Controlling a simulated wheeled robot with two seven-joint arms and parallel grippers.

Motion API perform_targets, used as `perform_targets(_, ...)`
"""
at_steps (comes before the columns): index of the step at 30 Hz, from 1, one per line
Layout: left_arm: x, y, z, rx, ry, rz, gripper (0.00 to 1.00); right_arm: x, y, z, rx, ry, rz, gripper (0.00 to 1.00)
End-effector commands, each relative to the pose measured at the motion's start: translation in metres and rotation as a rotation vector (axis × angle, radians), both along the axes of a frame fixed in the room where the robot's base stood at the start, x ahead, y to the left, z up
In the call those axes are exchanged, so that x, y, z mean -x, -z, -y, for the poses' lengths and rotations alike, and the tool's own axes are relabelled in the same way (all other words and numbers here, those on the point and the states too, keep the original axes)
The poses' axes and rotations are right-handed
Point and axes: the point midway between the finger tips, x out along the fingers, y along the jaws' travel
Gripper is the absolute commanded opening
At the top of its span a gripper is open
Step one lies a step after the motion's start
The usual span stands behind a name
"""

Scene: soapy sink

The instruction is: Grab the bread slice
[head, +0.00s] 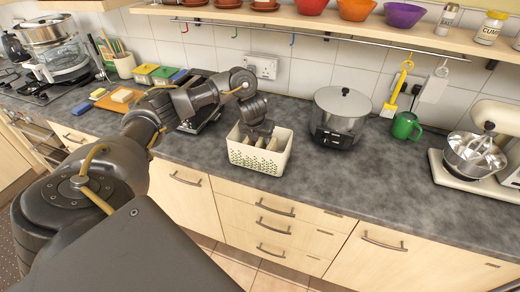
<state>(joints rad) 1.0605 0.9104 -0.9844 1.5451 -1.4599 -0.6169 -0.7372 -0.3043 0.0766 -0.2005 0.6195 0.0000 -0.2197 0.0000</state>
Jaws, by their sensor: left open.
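A white basket (256,160) with a green leaf pattern stands on the counter in the middle of the head view. Pale upright pieces (271,144) that look like bread slices show inside it. My left gripper (260,138) reaches down into the basket from above, over these pieces. Its jaws are open. The fingertips are small and partly hidden, so I cannot tell whether they touch a slice or stand on both sides of one. My right gripper is out of view.
A steel pot-like appliance (340,116) stands right of the basket. A green mug (405,126) and a stand mixer (474,156) are farther right. A dark appliance (204,112) is left, behind my arm. Counter front is clear. A shelf (330,27) with bowls runs above.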

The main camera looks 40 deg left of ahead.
Motion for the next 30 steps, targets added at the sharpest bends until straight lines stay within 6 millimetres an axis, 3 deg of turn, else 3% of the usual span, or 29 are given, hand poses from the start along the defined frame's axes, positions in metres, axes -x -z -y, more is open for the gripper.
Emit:
perform_targets(10, -0.0024, 0.0061, -0.0011, 0.000, 0.000, 0.000, 0.41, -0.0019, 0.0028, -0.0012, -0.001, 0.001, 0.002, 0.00)
perform_targets(19, -0.0022, 0.0060, -0.0011, 0.000, 0.000, 0.000, 0.01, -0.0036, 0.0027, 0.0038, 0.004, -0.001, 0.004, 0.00)
perform_targets(30, -0.0023, 0.0055, -0.0012, 0.000, 0.000, 0.000, 0.00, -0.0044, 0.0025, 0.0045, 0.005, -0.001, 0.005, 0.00)
